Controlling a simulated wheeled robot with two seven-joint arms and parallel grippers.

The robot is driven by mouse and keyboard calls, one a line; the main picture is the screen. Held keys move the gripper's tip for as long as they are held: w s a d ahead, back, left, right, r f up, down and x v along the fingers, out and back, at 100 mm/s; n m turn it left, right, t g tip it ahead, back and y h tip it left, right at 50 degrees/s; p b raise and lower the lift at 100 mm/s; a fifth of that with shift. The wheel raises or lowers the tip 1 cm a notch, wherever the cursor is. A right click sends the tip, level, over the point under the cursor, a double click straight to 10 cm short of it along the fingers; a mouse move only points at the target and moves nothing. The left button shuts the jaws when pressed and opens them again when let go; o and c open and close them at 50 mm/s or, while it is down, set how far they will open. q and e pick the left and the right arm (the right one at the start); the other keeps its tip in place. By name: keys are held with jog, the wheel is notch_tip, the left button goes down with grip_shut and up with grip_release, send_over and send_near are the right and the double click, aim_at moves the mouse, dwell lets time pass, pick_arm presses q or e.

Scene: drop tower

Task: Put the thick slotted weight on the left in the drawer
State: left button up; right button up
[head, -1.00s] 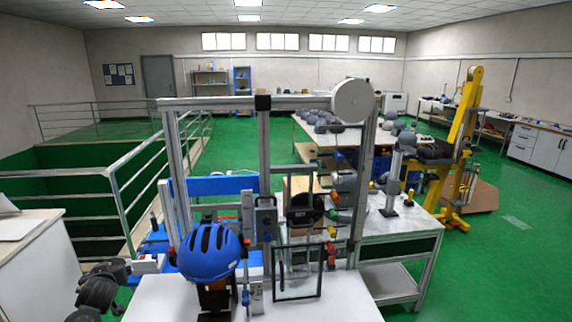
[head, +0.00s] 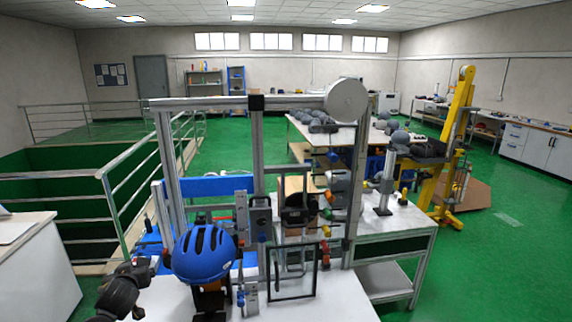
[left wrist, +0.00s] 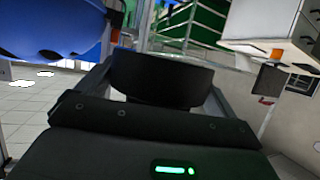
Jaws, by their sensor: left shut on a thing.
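My left gripper (left wrist: 155,92) is shut on a thick, round black thing (left wrist: 162,78), which looks like the slotted weight. The weight sits between the two grey fingers in the left wrist view, and its slot does not show. In the head view my left gripper (head: 150,264) is at the lower left, beside the blue helmet (head: 205,252), and I cannot make out the weight there. A pale cabinet (left wrist: 268,22) with what look like drawer fronts shows at the upper right of the left wrist view. I cannot tell which drawer is meant. My right gripper is not in view.
The drop tower frame (head: 255,103) stands on a white table (head: 345,300) in front of me. The helmet (left wrist: 50,28) also shows close by in the left wrist view. A white bench (head: 38,270) is at far left, beside railings (head: 118,205). Green floor is open on the right.

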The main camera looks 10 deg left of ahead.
pick_arm(q)
jog(key=d+r+m+t+h, duration=0.15)
jog(key=d+r, duration=0.25)
jog(key=d, duration=0.5)
jog(key=d+r+m+h, duration=0.25)
jog(key=d+r, duration=0.25)
jog(key=d, duration=0.4)
jog(key=d+r+m+t+h, duration=0.15)
jog(key=d+r, duration=0.25)
jog(key=d, duration=0.5)
jog(key=s+d+r+m+h, duration=0.2)
jog(key=s+d+r, duration=0.2)
jog(key=d+r, duration=0.3)
notch_tip(320, 180, down, 10)
jog(key=b, duration=1)
jog(key=shift+s+d+f, duration=0.15)
jog(key=shift+s+f, duration=0.05)
jog(key=shift+f, duration=0.05)
jog(key=shift+d+n, duration=0.15)
jog(key=shift+n, duration=0.1)
